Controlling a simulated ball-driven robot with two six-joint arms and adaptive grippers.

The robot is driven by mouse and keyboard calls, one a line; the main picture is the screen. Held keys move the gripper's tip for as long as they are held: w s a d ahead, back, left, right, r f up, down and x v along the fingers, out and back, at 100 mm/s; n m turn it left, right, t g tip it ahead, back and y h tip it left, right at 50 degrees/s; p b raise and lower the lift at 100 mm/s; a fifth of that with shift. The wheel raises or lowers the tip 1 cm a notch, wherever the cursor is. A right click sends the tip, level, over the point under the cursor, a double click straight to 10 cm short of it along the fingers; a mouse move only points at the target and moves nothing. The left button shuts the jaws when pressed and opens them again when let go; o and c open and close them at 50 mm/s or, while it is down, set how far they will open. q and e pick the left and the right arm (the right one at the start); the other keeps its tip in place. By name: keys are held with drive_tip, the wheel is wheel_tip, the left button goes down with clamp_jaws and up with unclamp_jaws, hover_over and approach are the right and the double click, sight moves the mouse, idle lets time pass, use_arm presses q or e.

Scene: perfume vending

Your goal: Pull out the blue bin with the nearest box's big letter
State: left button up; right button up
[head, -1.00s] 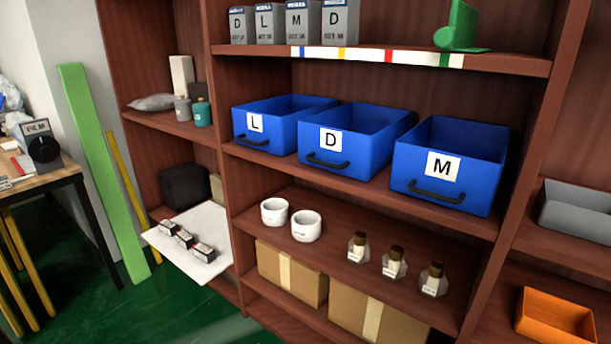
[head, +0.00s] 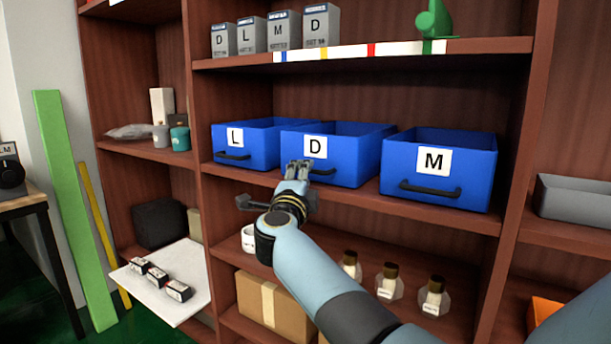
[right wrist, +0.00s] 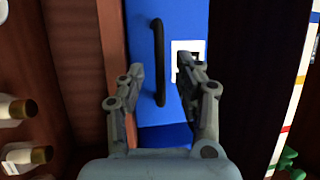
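Three blue bins with black handles stand on the middle shelf: L (head: 262,140), D (head: 362,150) and M (head: 470,155). Grey boxes lettered D (head: 223,40), L (head: 252,35), M (head: 283,30) and D (head: 319,27) stand on the top shelf; the rightmost D box looks biggest. My right gripper (head: 298,168) is in front of the D bin's left part. In the right wrist view it is open (right wrist: 160,68), with the black handle (right wrist: 158,60) showing between its fingers, apart from both. One finger partly covers the white label (right wrist: 188,50). My left gripper is out of view.
Bottles (head: 389,283) and a partly hidden white jar (head: 248,240) stand on the shelf below, near my right arm. A white board (head: 190,285) with small boxes sticks out at the left. A green figure (head: 434,20) stands on the top shelf.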

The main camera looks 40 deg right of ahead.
drive_tip(key=shift+x, duration=1.75)
clamp_jaws()
drive_tip(key=shift+f, duration=0.1)
